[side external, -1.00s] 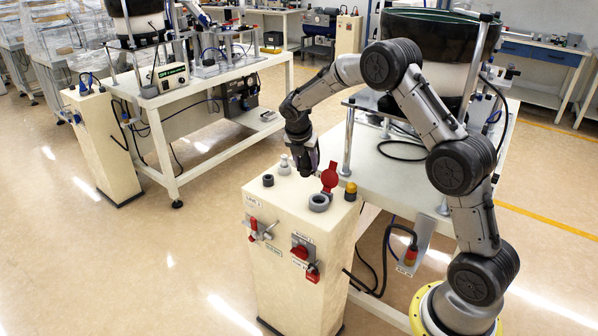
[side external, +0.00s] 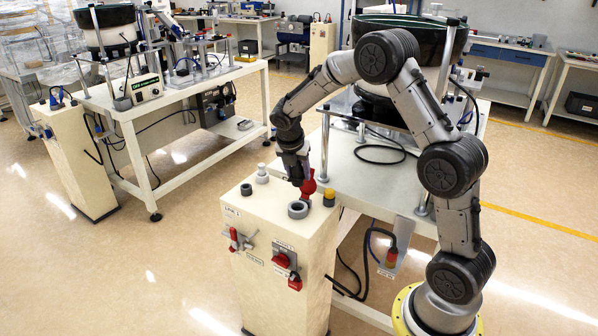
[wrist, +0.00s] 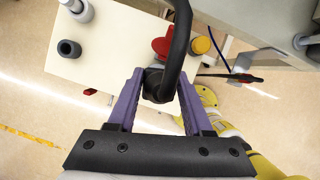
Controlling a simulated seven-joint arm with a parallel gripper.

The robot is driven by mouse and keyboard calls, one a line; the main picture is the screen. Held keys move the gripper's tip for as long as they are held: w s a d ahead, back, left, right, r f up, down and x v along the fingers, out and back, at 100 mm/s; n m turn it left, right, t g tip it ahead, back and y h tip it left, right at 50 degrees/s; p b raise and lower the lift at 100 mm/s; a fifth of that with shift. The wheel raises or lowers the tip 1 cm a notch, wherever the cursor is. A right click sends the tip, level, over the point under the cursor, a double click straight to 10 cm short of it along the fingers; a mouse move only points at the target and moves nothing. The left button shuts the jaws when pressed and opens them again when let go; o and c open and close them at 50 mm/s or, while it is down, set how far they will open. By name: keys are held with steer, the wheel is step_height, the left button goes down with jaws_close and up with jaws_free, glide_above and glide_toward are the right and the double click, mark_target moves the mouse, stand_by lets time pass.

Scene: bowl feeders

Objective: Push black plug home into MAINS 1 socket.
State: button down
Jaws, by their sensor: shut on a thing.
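In the wrist view my gripper (wrist: 157,100) has its two purple fingers shut on the black plug (wrist: 156,84), whose thick black cable arches up across the picture. In the side view my gripper (side external: 302,182) points down above the cream pedestal top, close to the grey ring-shaped socket (side external: 298,209) and its raised red lid (side external: 309,186). The lid also shows in the wrist view (wrist: 162,46), beyond the plug. The plug and its lower end are hard to make out in the side view, so I cannot tell whether it touches the socket. No MAINS 1 label is clearly readable.
A dark round fitting (side external: 246,189), a pale grey peg (side external: 262,173) and a yellow cap (side external: 329,196) stand on the pedestal top. Red switches (side external: 281,260) sit on its front. A white bench (side external: 375,180) with a bowl feeder (side external: 412,35) stands behind.

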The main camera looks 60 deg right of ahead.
steer(key=shift+f, duration=3.35)
steer(key=shift+f, duration=0.8)
steer(key=shift+f, duration=0.85)
